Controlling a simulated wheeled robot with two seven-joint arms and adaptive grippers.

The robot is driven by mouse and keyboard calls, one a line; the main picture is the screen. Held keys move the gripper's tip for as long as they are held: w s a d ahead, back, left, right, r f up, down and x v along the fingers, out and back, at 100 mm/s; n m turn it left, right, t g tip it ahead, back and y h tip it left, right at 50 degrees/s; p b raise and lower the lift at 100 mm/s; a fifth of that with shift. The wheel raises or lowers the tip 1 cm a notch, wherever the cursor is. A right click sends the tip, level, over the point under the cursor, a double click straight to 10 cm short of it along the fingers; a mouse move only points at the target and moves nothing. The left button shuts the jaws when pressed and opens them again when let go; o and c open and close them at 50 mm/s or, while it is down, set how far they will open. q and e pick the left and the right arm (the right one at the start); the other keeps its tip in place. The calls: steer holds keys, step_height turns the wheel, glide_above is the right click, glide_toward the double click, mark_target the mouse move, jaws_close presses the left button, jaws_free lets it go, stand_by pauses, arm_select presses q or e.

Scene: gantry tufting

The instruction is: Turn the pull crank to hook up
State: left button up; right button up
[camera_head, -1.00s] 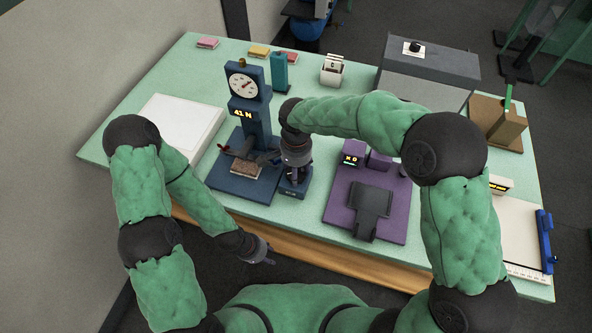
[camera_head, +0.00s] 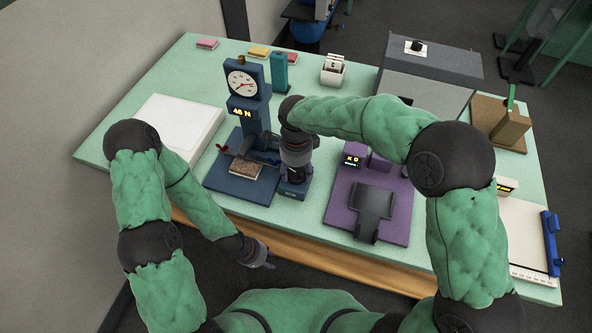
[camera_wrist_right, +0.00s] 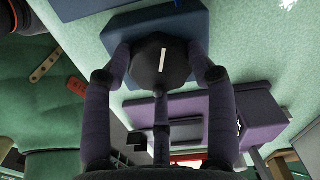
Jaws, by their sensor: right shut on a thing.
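The blue pull tester (camera_head: 236,185) stands on the table with a round dial (camera_head: 242,83) and a display (camera_head: 242,111) that reads about 46 N. A brown tufted sample (camera_head: 246,170) lies on its base. My right gripper (camera_head: 293,178) points down over the blue block at the tester's right side. In the right wrist view, its fingers (camera_wrist_right: 160,75) are shut around a dark faceted knob, the pull crank (camera_wrist_right: 160,62), with a white mark on top. My left gripper (camera_head: 262,261) hangs in front of the table edge, away from the tester; its jaw state is unclear.
A purple device (camera_head: 340,214) with a dark plate stands right of the tester. A white pad (camera_head: 165,130) lies to the left. A grey box (camera_head: 428,88), a brown block (camera_head: 500,125) and a clipboard (camera_head: 525,235) are at the right.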

mark_target(297, 172)
steer(key=shift+m, duration=1.1)
steer(key=o, duration=0.8)
steer(key=shift+d, duration=0.1)
steer(key=shift+o, duration=0.2)
step_height(297, 172, up, 12)
